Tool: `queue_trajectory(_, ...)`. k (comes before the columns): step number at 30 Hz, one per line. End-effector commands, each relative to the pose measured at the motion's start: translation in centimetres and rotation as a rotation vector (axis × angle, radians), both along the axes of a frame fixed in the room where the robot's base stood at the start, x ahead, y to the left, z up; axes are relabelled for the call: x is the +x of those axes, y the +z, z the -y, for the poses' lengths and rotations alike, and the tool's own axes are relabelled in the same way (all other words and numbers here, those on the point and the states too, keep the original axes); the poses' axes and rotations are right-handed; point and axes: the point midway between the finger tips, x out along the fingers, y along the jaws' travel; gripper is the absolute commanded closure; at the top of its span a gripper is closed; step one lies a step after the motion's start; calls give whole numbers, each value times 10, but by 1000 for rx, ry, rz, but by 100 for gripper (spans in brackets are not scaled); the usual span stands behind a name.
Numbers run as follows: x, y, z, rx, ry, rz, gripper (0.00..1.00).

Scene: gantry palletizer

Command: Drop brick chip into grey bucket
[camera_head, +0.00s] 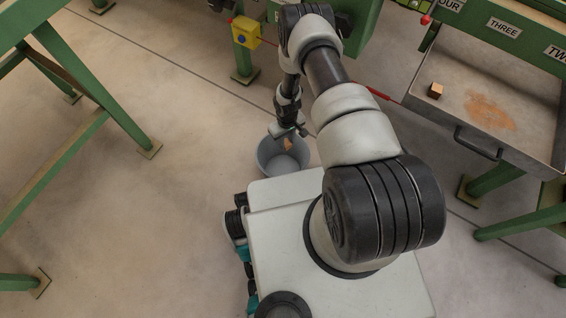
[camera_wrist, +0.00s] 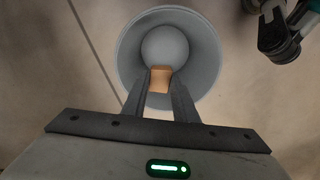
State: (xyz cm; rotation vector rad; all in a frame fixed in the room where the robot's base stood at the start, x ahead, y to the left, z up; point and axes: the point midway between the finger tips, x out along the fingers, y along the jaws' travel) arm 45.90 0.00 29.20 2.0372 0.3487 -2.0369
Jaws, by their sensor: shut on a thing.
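The grey bucket (camera_head: 270,158) stands on the floor just in front of my base in the head view. My gripper (camera_head: 288,140) is over the bucket, pointing down. It is shut on the orange-tan brick chip (camera_head: 287,146). In the wrist view the chip (camera_wrist: 160,80) sits between the fingertips of my gripper (camera_wrist: 160,92), with the open mouth of the bucket (camera_wrist: 130,50) around and below it. The bucket's inside shows no other object in the wrist view; its near part is hidden by my gripper.
A grey tray with a handle (camera_head: 478,143) at the right holds a small brown cube (camera_head: 435,90) and a patch of orange dust (camera_head: 490,110). Green steel frame legs (camera_head: 95,90) stand at the left. A yellow box (camera_head: 246,32) is on a green post. The floor left of the bucket is clear.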

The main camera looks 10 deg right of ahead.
Motion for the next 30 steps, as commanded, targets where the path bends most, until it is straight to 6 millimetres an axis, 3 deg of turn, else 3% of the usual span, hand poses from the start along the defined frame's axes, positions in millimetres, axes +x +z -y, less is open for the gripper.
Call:
queue_trajectory(1, 0, 0, 0, 0, 0, 0, 96)
queue_trajectory(2, 0, 0, 0, 0, 0, 0, 72)
queue_trajectory(6, 0, 0, 0, 0, 0, 0, 52)
queue_trajectory(17, 1, 7, 0, 0, 0, 1, 52)
queue_trajectory(23, 2, 44, 0, 0, 0, 3, 52)
queue_trajectory(30, 1, 104, 0, 0, 0, 3, 52)
